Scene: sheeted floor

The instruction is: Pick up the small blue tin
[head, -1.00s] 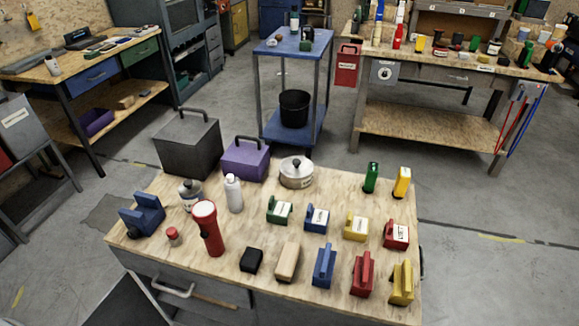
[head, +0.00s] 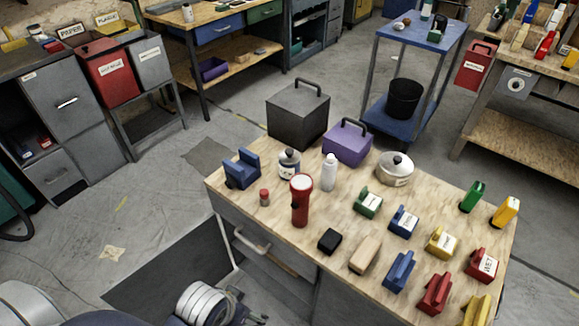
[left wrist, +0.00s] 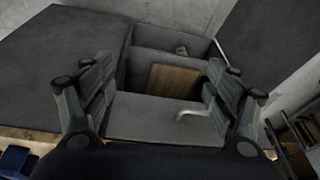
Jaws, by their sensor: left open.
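Several blue things stand on the wooden workbench (head: 345,215) in the head view. A small blue piece with a white label (head: 403,221) stands right of centre, a blue handled block (head: 400,271) is nearer, and a blue vise-like piece (head: 242,168) is at the left end. I cannot tell which, if any, is the small blue tin. In the left wrist view my left gripper (left wrist: 155,97) is open and empty, its fingers spread before a grey open compartment with a brown panel (left wrist: 173,81). My right gripper is in neither view.
A red flashlight (head: 300,203), white bottle (head: 329,172), lidded pot (head: 394,168), purple box (head: 347,142) and dark box (head: 298,116) crowd the bench. Below its front is a handled drawer (head: 250,240). Grey cabinets stand at the left; floor (head: 150,215) between is open.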

